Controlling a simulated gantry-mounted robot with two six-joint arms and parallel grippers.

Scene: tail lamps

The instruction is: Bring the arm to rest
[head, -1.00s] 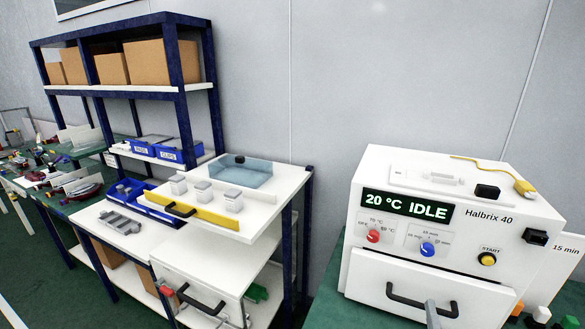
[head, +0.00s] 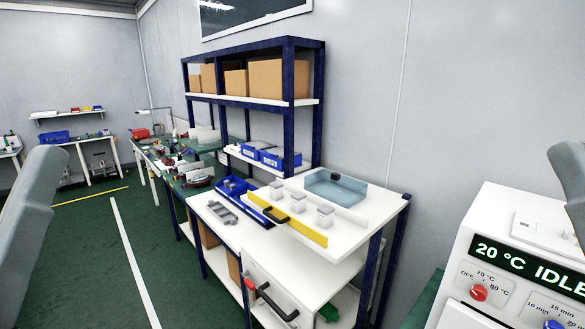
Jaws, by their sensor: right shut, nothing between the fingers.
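My right arm shows at the right edge in the head view, a grey part with a black end; the gripper (head: 571,180) is cut off by the frame edge, and it is shut and empty, apart from everything. A grey link of my left arm rises at the left edge; its gripper is out of the picture. The white Halbrix 40 oven (head: 475,240) stands at the right, cut off by the frame, its display reading 20 °C IDLE.
A white-topped bench (head: 345,238) holds a yellow-fronted rack (head: 308,236), small grey blocks and a clear blue tray (head: 335,188). A blue shelf (head: 289,105) with cardboard boxes stands behind. The green floor (head: 85,260) at the left is clear.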

